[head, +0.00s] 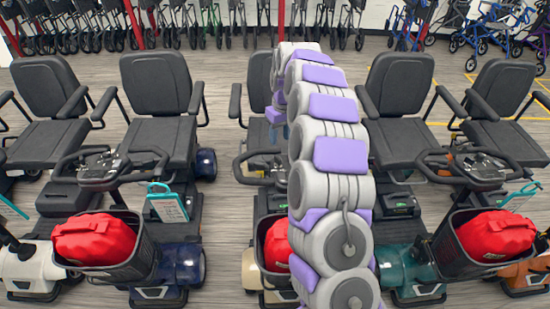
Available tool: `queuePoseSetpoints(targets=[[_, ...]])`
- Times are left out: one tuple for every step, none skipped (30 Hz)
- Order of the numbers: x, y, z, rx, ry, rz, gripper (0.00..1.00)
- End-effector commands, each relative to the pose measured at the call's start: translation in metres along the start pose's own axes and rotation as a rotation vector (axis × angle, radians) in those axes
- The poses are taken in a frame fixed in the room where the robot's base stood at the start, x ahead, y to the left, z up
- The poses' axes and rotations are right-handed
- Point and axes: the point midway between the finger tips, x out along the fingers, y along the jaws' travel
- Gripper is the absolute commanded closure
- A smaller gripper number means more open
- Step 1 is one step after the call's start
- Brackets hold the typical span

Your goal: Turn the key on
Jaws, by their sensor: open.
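No key can be made out; it is too small or hidden. The middle scooter's tiller with its handlebar (262,163) shows just left of my grey and purple arm, which covers its right half. My arm rises from the bottom and bends down at its far end. My gripper (276,115) shows only in part there, small, in front of the middle scooter's black seat (258,85) in the picture. Its jaws are open and I see nothing held in them. Whether it touches anything cannot be told.
Scooters stand in a row, with a left tiller (103,166) and a right tiller (480,166). Red bags sit in the left basket (140,258) and right basket (448,248). Rollators (190,25) line the back wall. Open floor (225,60) lies behind the seats.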

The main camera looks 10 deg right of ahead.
Motion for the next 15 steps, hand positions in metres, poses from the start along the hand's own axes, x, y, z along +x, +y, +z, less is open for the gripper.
queuePoseSetpoints(targets=[[0.013, -0.001, 0.002, 0.000, -0.005, -0.004, 0.57], [0.019, -0.001, 0.002, -0.001, -0.006, -0.003, 0.57], [0.027, -0.003, 0.001, -0.001, -0.006, -0.002, 0.57], [0.033, -0.004, 0.000, -0.001, -0.005, 0.001, 0.57], [0.039, -0.006, -0.001, -0.001, -0.005, 0.003, 0.57], [0.046, -0.009, -0.002, -0.001, -0.006, 0.006, 0.57], [0.052, -0.010, -0.003, 0.000, -0.007, 0.007, 0.57], [0.058, -0.011, -0.003, -0.001, -0.008, 0.008, 0.57], [0.065, -0.014, -0.004, -0.002, -0.008, 0.011, 0.57], [0.069, -0.015, -0.005, -0.003, -0.008, 0.013, 0.57], [0.074, -0.016, -0.005, -0.003, -0.008, 0.014, 0.57], [0.080, -0.016, -0.005, -0.002, -0.009, 0.015, 0.57], [0.083, -0.016, -0.005, -0.002, -0.009, 0.015, 0.57], [0.086, -0.015, -0.004, -0.002, -0.010, 0.014, 0.57], [0.090, -0.014, -0.004, -0.002, -0.010, 0.012, 0.57]])
